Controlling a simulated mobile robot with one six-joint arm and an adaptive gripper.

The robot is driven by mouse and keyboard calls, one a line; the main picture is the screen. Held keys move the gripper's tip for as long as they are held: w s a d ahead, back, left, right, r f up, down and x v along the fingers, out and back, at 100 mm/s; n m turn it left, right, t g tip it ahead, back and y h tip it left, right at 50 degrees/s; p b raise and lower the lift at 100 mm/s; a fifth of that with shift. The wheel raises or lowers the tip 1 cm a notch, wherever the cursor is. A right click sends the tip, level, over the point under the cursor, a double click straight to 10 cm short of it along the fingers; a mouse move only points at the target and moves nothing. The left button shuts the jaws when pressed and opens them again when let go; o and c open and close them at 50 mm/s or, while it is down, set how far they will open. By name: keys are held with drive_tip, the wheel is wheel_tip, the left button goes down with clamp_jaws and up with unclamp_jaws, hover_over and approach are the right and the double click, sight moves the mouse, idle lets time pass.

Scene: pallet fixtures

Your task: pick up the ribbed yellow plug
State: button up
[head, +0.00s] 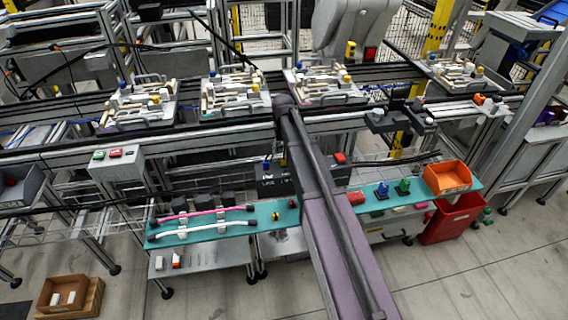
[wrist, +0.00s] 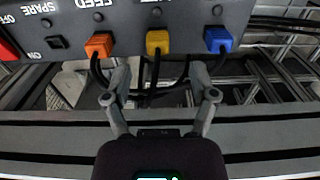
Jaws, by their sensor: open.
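The yellow plug (wrist: 157,42) sits in the dark panel (wrist: 125,18) at the top centre of the wrist view, with a black cable hanging below it. Its ribs are too small to make out. My gripper (wrist: 158,76) is open and empty. Its two fingers point up toward the panel, one to each side of the yellow plug's line, with the fingertips just below the plug in the picture. Whether they touch anything cannot be told.
An orange plug (wrist: 99,46) is left of the yellow one and a blue plug (wrist: 218,39) right of it, both with black cables near my fingers. A red button (wrist: 7,47) is at far left. A grey rail (wrist: 50,136) runs below the panel.

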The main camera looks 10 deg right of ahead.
sight(284, 159)
drive_tip(key=shift+f, duration=0.2)
wheel_tip(284, 159, down, 5)
drive_tip(key=b, duration=0.5)
drive_tip(key=shift+d, duration=0.15)
drive_tip(key=shift+r, duration=0.1)
idle(0.4)
drive_tip(key=c, duration=0.9)
